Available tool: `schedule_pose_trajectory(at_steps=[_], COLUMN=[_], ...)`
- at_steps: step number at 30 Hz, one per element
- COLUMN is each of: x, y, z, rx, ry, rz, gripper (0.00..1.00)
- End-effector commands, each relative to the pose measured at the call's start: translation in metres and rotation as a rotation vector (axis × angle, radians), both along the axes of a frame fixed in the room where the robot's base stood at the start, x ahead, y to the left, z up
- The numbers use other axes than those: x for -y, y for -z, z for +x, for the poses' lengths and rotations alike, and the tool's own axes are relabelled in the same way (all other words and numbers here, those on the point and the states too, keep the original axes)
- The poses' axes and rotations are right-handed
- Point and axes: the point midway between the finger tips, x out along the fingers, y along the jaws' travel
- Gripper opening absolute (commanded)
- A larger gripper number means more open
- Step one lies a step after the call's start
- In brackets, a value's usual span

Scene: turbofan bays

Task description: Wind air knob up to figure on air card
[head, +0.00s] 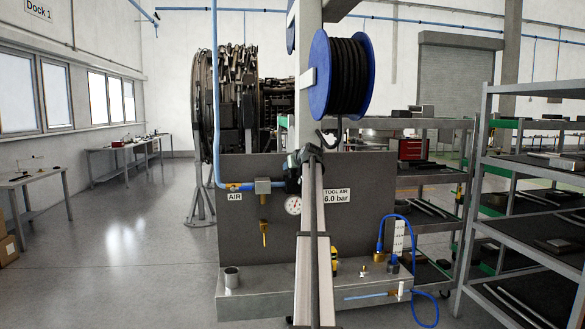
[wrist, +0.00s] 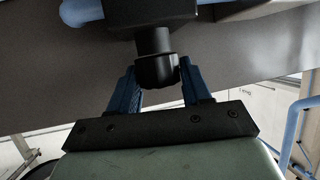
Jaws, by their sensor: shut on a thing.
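The air knob (wrist: 156,76) is a black round cap below the black regulator body in the wrist view. My gripper (wrist: 158,70) has its two blue fingers on either side of the knob and is shut on it. In the head view my arm covers most of the regulator and the knob cannot be made out. The air card (head: 337,197) reads "TOOL AIR 6.0 bar" on the grey panel, right of my arm. The round white pressure gauge (head: 293,206) is just left of my arm; its reading is too small to tell.
A blue air pipe (head: 217,110) runs down to the fittings beside the "AIR" label (head: 235,197). A yellow-handled part (head: 264,232) hangs below. The bench ledge (head: 258,292) holds a metal cup (head: 231,277) and small fittings. A blue hose reel (head: 342,75) hangs above.

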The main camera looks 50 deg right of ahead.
Motion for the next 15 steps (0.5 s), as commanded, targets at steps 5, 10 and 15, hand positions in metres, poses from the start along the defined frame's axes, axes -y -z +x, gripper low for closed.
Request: schedule_pose_trajectory(at_steps=[5,10,15], x=[-0.0003,-0.0009,-0.0012], y=[0.0,0.0003,0.0008], z=[0.0001,0.0004,0.0003], rx=[0.0,-0.001,-0.004], ry=[-0.001,0.012,0.08], rz=[0.0,0.001,0.002], gripper=[0.21,0.18,0.18])
